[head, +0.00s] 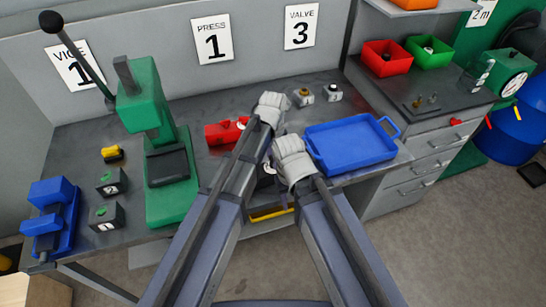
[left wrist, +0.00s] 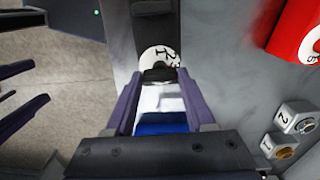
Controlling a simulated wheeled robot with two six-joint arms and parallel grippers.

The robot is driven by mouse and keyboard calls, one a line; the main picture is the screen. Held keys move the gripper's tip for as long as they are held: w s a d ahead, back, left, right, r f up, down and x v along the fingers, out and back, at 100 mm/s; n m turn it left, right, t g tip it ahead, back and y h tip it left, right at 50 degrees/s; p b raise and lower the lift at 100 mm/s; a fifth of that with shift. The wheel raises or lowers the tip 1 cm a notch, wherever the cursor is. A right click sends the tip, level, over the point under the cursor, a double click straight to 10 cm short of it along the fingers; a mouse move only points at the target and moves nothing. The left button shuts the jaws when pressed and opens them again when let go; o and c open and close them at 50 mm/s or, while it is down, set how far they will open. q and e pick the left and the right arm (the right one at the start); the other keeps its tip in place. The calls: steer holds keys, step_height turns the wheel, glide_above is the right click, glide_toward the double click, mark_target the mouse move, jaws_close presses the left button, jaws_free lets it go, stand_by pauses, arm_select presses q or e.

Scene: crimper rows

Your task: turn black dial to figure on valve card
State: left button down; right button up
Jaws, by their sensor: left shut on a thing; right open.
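The black dial (left wrist: 160,74) shows in the left wrist view, in front of a round white plate (left wrist: 157,54) with printed figures, partly covered. My left gripper (left wrist: 160,80) is shut on it, one finger on each side. I cannot tell which figure the dial points at. The valve card (head: 301,27) on the back wall reads 3. My right gripper (head: 292,160) is open and empty near the bench's front edge, close to the left arm.
A red block (head: 222,133) lies left of my left gripper. Two small numbered blocks (left wrist: 285,134) stand behind, and a blue tray (head: 350,146) stands right. A green press (head: 145,105) and a blue vise (head: 52,210) stand at left. The vice and press cards read 1.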

arm_select(q)
steer(key=shift+c, duration=1.2)
jaws_free()
step_height(320, 180, up, 8)
steer(key=p, duration=0.8)
steer(key=shift+f, duration=0.1)
